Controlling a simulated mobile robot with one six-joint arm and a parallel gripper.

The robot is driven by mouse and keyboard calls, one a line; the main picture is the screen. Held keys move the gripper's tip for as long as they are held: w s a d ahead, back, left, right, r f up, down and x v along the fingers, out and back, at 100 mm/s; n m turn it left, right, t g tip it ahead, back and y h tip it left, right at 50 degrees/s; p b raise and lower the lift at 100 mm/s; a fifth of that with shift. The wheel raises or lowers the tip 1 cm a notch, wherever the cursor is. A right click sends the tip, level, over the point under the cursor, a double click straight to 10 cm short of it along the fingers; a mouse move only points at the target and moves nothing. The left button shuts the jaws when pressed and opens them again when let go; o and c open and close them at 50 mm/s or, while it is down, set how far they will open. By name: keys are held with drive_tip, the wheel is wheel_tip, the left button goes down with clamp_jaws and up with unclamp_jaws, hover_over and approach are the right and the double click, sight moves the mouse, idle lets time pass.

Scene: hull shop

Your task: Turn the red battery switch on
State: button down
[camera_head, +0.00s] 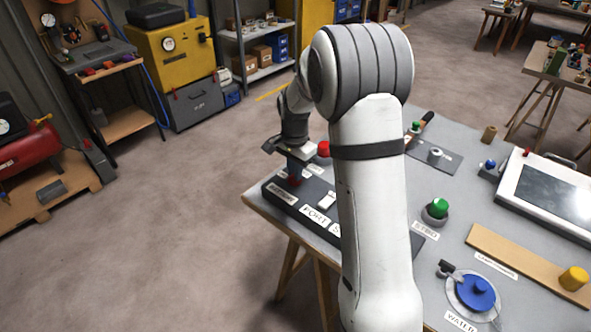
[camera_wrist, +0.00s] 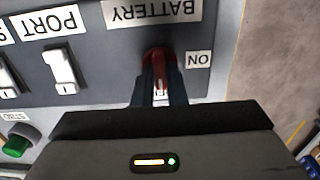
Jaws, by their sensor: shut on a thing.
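The red battery switch (camera_wrist: 157,58) sits on a dark panel (camera_wrist: 105,88) in the wrist view, below an upside-down BATTERY label (camera_wrist: 153,12). A small ON label (camera_wrist: 199,60) lies just to its right. My gripper (camera_wrist: 159,84) is shut on the switch, one dark finger on each side. The fingers hide part of it, and its exact angle is hard to tell. A pale mark shows between the fingers.
A white PORT rocker switch (camera_wrist: 61,69) is left of the battery switch, with a green button (camera_wrist: 17,143) nearby. In the head view a red knob (camera_head: 323,149) stands close behind my gripper. A green knob (camera_head: 438,208) and blue valve (camera_head: 477,292) are farther right. Open floor lies left.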

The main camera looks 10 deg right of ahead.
drive_tip(key=shift+w+n, duration=0.1)
drive_tip(key=shift+n, duration=0.2)
drive_tip(key=n, duration=1.3)
drive_tip(key=shift+r+b, duration=0.1)
drive_tip(key=shift+b, duration=0.2)
drive_tip(key=shift+n, duration=2.1)
drive_tip(key=c, duration=1.5)
unclamp_jaws()
drive_tip(key=shift+o, duration=0.2)
